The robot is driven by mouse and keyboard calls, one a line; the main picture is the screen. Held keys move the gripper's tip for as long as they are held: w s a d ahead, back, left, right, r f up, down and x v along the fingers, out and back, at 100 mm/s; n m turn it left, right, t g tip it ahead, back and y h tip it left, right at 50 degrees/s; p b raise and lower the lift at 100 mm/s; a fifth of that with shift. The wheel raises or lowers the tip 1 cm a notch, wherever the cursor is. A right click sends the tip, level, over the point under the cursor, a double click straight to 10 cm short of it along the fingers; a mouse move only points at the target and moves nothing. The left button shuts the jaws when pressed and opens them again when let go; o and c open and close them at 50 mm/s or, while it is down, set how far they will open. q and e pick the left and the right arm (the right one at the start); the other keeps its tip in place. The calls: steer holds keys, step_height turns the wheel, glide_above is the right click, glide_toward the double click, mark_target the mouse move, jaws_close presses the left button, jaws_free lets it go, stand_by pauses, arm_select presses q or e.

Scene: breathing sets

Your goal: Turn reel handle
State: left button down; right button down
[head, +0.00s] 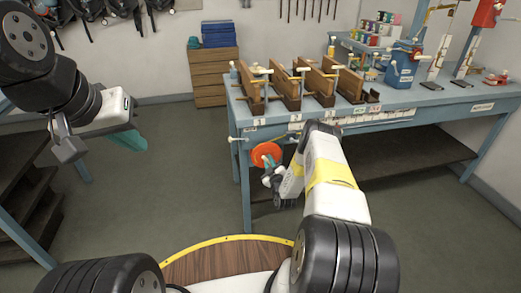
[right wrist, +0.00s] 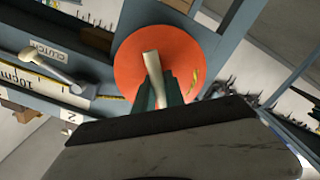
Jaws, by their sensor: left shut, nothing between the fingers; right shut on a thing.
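The orange reel (head: 266,153) is mounted at the left end of the blue workbench, below the bench top. In the right wrist view the reel (right wrist: 185,50) is a round orange disc with a pale handle (right wrist: 152,72) standing out from it. My right gripper (head: 268,163) is at the reel; in the right wrist view its dark green fingers (right wrist: 158,92) are shut on the pale handle. The wrist body hides the fingers' base. My left gripper (head: 66,140) is shut and empty, held in the air at the left, far from the reel.
A pale lever (right wrist: 52,70) beside a CLUTCH label (right wrist: 48,50) sits near the reel, above a measuring scale (right wrist: 55,88). The workbench (head: 400,112) carries wooden boards (head: 285,85) and a blue device (head: 402,65). The floor (head: 180,190) between my arms is clear.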

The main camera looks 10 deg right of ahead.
stand_by(0.3)
steer(key=c, duration=1.3)
jaws_free()
steer(key=shift+c, duration=0.2)
steer(key=s, duration=0.8)
steer(key=shift+d, duration=0.1)
